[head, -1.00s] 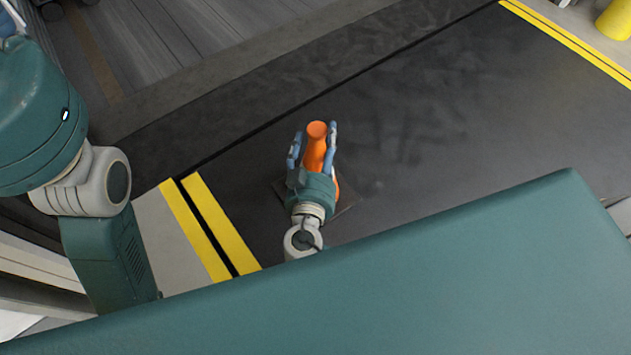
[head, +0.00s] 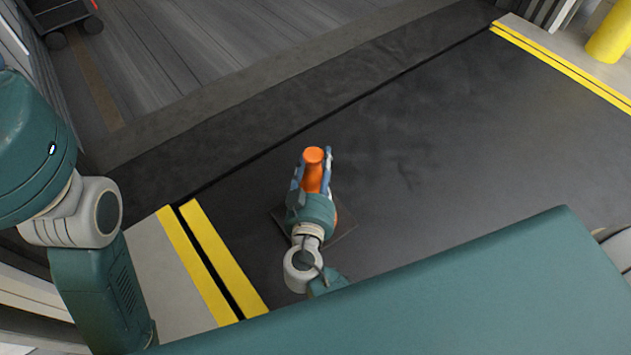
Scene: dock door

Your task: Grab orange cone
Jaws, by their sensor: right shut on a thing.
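The orange cone (head: 314,170) stands upright on the dark dock plate, its round top showing between the fingers of my right gripper (head: 314,172). My right gripper is shut on the cone's upper part, with a blue-grey finger on each side of it. The cone's dark square base (head: 345,226) shows around the wrist on the floor. My gripper and wrist hide much of the cone's lower body. My left arm is at the left edge of the head view, but its gripper is not in view.
Yellow and black stripes (head: 222,262) edge the plate at the left, and another yellow stripe (head: 560,66) runs at the upper right. A yellow post (head: 609,35) stands at the top right. A wheeled thing (head: 65,18) is at the top left. The plate around the cone is clear.

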